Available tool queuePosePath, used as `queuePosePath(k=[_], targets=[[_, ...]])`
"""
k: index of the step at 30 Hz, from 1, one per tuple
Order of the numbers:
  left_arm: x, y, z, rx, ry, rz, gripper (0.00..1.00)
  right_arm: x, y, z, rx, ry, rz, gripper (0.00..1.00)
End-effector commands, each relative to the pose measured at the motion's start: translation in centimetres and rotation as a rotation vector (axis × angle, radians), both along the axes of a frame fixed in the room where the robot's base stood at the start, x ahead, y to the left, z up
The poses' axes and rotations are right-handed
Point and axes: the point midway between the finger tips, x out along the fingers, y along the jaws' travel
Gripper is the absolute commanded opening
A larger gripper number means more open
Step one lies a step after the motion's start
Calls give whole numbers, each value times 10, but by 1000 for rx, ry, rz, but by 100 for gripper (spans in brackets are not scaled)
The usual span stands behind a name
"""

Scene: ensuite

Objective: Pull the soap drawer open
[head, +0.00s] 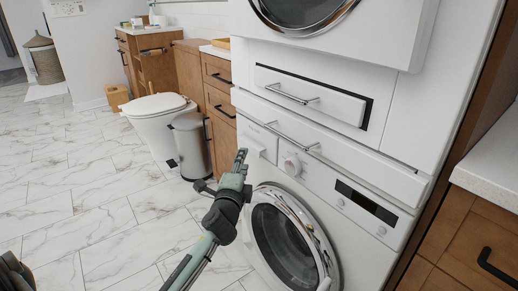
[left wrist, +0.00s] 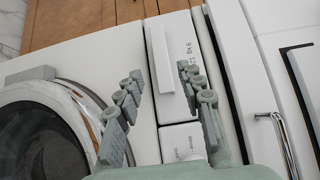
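The soap drawer (head: 258,141) is a small white panel at the upper left of the washing machine's front. In the left wrist view the soap drawer (left wrist: 181,68) shows a raised white handle bar and printed lettering, and looks shut. My left gripper (head: 240,161) is in front of the machine near the drawer. In the left wrist view its two grey fingers (left wrist: 165,82) are spread apart, with the drawer and its handle between them in the picture. The space between the fingers is empty; I cannot tell any contact. My right gripper is not in view.
The round washer door (head: 287,245) and dial (head: 292,166) are close to my left gripper. A metal bar handle (head: 290,137) runs above the washer panel. A bin (head: 193,147) and toilet (head: 158,118) stand to the left. The marble floor in front is clear.

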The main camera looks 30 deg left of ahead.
Motion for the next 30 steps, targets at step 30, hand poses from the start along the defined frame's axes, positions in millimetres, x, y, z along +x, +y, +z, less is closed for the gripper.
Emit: queuePosePath(k=[30], targets=[[68, 28, 0, -4, 1, 1, 18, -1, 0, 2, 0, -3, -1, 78]])
